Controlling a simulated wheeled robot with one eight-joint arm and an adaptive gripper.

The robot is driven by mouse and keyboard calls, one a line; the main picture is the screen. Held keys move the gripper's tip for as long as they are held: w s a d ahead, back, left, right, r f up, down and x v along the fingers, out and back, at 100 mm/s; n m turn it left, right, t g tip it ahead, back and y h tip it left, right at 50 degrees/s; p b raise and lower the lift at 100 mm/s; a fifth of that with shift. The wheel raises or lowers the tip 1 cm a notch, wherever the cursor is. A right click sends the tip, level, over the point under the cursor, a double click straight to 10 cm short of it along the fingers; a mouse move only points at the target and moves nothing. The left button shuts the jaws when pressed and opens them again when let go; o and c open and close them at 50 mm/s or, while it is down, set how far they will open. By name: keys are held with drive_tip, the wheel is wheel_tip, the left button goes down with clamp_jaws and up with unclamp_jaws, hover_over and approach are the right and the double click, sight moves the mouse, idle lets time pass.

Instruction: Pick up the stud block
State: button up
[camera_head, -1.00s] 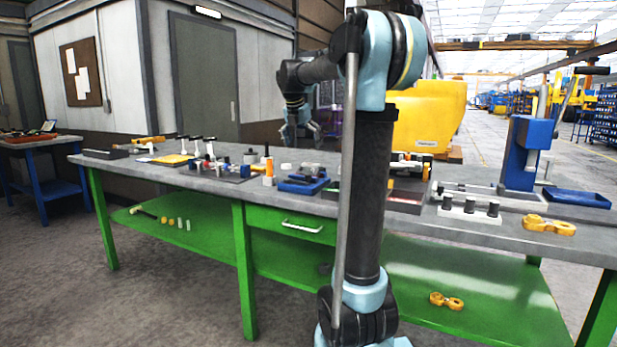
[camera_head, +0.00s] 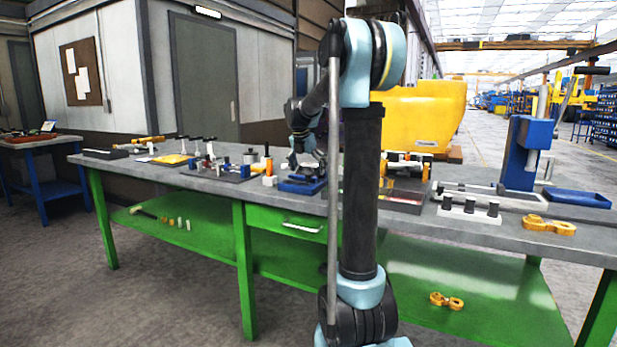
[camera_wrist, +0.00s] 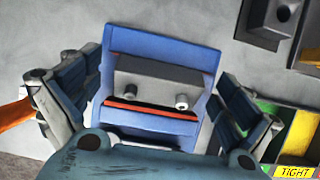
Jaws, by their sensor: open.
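In the wrist view, a grey block (camera_wrist: 158,82) with two short pale studs sits in a blue holder (camera_wrist: 165,45), with a dark and orange-red strip along its near side. My gripper (camera_wrist: 155,85) is open, with one finger left and one right of the holder. The block lies between the fingers, and I see no grip on it. The palm hides the near part of the holder. In the head view, my gripper (camera_head: 307,170) is low over the blue holder (camera_head: 301,186) on the bench; the block is mostly hidden there.
A dark tray (camera_wrist: 270,22) is at the upper right of the wrist view. A yellow "TIGHT" label (camera_wrist: 295,172) and an orange part (camera_wrist: 14,115) lie near the fingers. In the head view, a white block with dark posts (camera_head: 468,214) and a blue press (camera_head: 522,155) stand right.

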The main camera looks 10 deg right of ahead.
drive_tip(key=shift+f, duration=0.15)
drive_tip(key=c, duration=1.8)
